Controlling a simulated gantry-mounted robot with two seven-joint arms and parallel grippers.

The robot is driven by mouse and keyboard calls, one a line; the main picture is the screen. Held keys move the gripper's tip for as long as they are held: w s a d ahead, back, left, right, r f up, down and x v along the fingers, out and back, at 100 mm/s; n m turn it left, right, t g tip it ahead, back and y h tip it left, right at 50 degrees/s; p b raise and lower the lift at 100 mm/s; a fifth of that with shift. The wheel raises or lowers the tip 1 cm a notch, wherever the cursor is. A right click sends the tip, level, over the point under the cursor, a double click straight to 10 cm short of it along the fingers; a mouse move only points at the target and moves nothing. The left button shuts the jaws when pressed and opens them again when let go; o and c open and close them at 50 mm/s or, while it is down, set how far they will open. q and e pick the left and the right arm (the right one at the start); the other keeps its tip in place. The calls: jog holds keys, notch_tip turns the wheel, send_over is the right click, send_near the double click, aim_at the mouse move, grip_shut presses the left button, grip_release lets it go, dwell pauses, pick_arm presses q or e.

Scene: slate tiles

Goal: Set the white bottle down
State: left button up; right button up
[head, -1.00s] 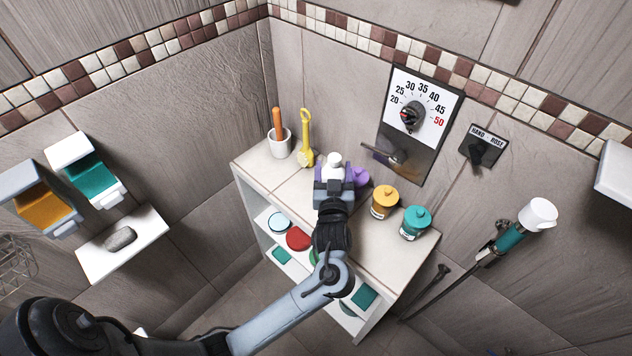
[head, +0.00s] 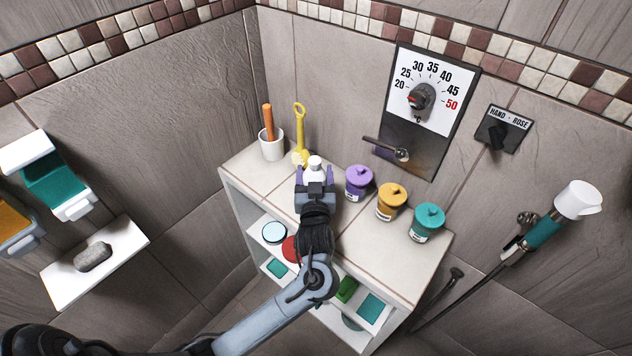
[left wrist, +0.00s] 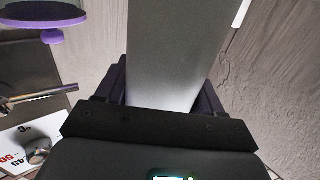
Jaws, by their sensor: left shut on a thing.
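The white bottle (head: 315,170) is upright between the fingers of my left gripper (head: 314,179), over the shelf unit's top (head: 352,226). It stands between the yellow scoop-like tool (head: 300,135) and the purple jar (head: 358,184). My left gripper is shut on the bottle. In the left wrist view the bottle (left wrist: 172,55) fills the middle, between the dark fingers. The gripper hides its lower part in the head view, so I cannot tell if its base touches the top. My right gripper is not in view.
A yellow jar (head: 391,203) and a teal jar (head: 426,223) stand right of the purple one. A white cup (head: 271,147) with an orange handle stands at the back left. A lever (head: 388,149) juts from the wall panel. The front of the top is clear.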

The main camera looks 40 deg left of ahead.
pick_arm(q)
jog(key=shift+f, duration=0.1)
jog(key=shift+f, duration=0.1)
jog(key=o, duration=0.8)
jog(key=shift+f, duration=0.1)
jog(key=o, duration=0.4)
jog(key=shift+o, duration=0.2)
